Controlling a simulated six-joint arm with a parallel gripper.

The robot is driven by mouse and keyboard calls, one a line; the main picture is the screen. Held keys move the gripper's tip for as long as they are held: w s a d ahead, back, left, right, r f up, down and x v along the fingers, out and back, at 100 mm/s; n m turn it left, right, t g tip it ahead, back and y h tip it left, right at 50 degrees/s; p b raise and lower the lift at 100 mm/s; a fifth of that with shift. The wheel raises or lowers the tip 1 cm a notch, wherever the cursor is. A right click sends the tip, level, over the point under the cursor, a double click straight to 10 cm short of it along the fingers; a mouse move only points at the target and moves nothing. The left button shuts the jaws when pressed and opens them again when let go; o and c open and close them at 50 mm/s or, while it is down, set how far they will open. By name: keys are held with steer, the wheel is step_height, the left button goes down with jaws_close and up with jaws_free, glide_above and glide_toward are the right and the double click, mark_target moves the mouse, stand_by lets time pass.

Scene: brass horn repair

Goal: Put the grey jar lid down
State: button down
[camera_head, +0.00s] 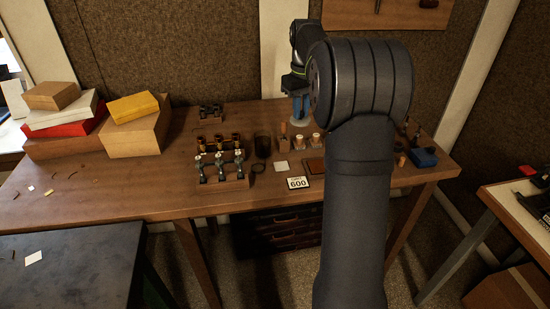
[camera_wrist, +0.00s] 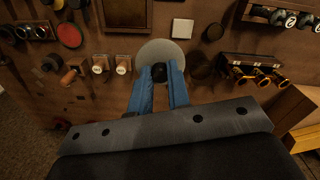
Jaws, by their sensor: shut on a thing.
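The grey jar lid (camera_wrist: 152,50) is a flat round disc with a dark knob, seen in the wrist view. My gripper (camera_wrist: 160,72) has its blue fingers shut on the knob. In the head view my gripper (camera_head: 298,92) points down over the back of the bench, with the lid (camera_head: 299,121) under its fingers. Whether the lid touches the bench top I cannot tell. A dark open jar (camera_head: 262,146) stands to the left and nearer; in the wrist view the jar (camera_wrist: 200,66) is just right of the lid.
A rack of valves (camera_head: 222,181) is left of the jar. A white square (camera_head: 281,167), a brown pad (camera_head: 315,166) and a 600 card (camera_head: 297,183) lie nearer. Bare wood shows left of the lid.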

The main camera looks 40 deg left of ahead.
steer(key=s+d+f, duration=0.7)
steer(key=s+d, duration=0.1)
glide_above(271, 183)
step_height(271, 183, down, 7)
steer(key=shift+w+r, duration=0.1)
steer(key=shift+f, duration=2.05)
steer(key=shift+f, duration=0.2)
steer(key=c, duration=1.4)
jaws_free()
steer(key=shift+o, duration=0.2)
steer(key=shift+r, duration=0.15)
